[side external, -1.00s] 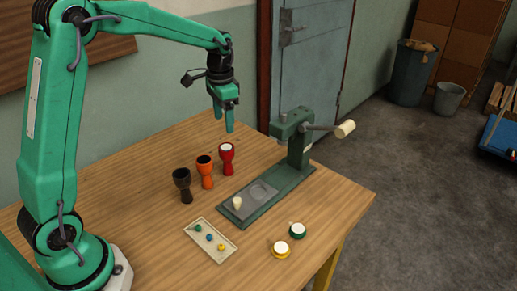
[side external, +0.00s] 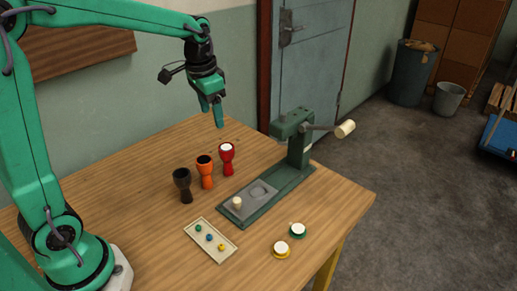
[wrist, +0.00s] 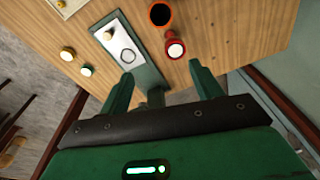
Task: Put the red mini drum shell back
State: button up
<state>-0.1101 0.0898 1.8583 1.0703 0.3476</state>
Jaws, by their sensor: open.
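The red mini drum shell (side external: 227,165) is goblet-shaped with a white top and stands upright on the wooden table, at the right end of a row with an orange shell (side external: 205,172) and a black shell (side external: 183,186). In the wrist view the red shell (wrist: 174,47) shows beyond my fingers, below the orange shell (wrist: 160,14). My gripper (side external: 211,113) is open and empty, raised above and behind the red shell, not touching it. In the wrist view my gripper (wrist: 160,70) has its two fingers spread apart.
A green lever press (side external: 295,135) stands right of the shells, with a cream peg (side external: 236,203) on its base plate. A tray (side external: 213,253) with small coloured pieces lies in front. Green (side external: 297,230) and yellow (side external: 281,250) white-topped discs lie front right.

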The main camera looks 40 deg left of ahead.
jog(key=s+d+r+n+t, duration=0.1)
jog(key=s+d+t, duration=0.1)
jog(key=s, duration=0.7)
jog(key=s+d+r+n+t, duration=0.1)
jog(key=s+d+t, duration=0.1)
jog(key=s, duration=0.7)
jog(key=shift+s+d+n, duration=0.2)
jog(key=shift+d+n, duration=0.05)
jog(key=shift+n, duration=0.15)
dwell(0.3)
